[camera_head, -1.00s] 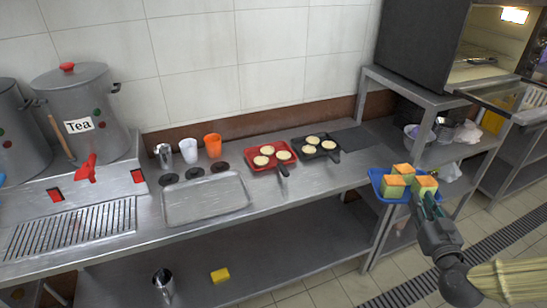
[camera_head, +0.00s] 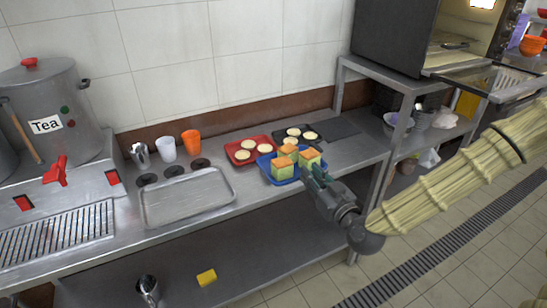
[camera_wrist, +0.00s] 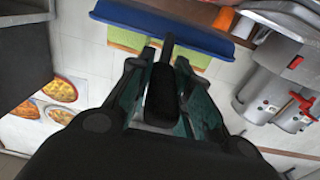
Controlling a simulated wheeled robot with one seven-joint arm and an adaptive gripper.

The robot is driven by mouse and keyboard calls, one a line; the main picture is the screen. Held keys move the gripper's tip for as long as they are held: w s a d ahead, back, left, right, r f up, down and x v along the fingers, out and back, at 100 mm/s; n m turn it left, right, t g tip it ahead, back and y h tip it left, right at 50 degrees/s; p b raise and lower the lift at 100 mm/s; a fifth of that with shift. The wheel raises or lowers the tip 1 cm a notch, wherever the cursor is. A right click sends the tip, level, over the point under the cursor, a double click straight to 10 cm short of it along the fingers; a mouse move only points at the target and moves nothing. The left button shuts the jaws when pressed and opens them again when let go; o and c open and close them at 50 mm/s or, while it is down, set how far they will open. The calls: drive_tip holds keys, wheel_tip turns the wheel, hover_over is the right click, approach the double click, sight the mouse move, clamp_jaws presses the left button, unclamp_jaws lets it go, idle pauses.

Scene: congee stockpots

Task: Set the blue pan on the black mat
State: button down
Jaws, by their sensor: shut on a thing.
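The blue pan (camera_head: 266,173) carries several green-and-orange cube-shaped food pieces (camera_head: 288,161). In the head view it is over the front edge of the counter, in front of the red and black pans; its exact height is hard to tell. My gripper (camera_head: 314,178) is shut on the pan's dark handle, at the pan's right side. In the wrist view the handle (camera_wrist: 163,92) lies between the fingers, and the blue pan (camera_wrist: 205,38) spans the top.
A red pan (camera_head: 231,157) and a black pan (camera_head: 315,141), both with round pale pieces, stand left of the mat. A metal shelf (camera_head: 380,72) rises just right of the mat. A grey tray (camera_head: 190,221) and cups (camera_head: 191,141) are farther left.

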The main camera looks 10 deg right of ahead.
drive_tip(key=shift+s+d+f+b, duration=3)
drive_tip(key=shift+d+f+b, duration=1.8)
drive_tip(key=shift+b, duration=3.45)
drive_tip(key=x, duration=1.7)
drive_tip(key=shift+w+p, duration=0.35)
drive_tip(key=shift+w, duration=0.05)
drive_tip(key=c, duration=1.3)
unclamp_jaws()
drive_tip(key=shift+a, duration=0.15)
drive_tip(key=v, duration=1.2)
drive_tip(key=shift+f, duration=0.25)
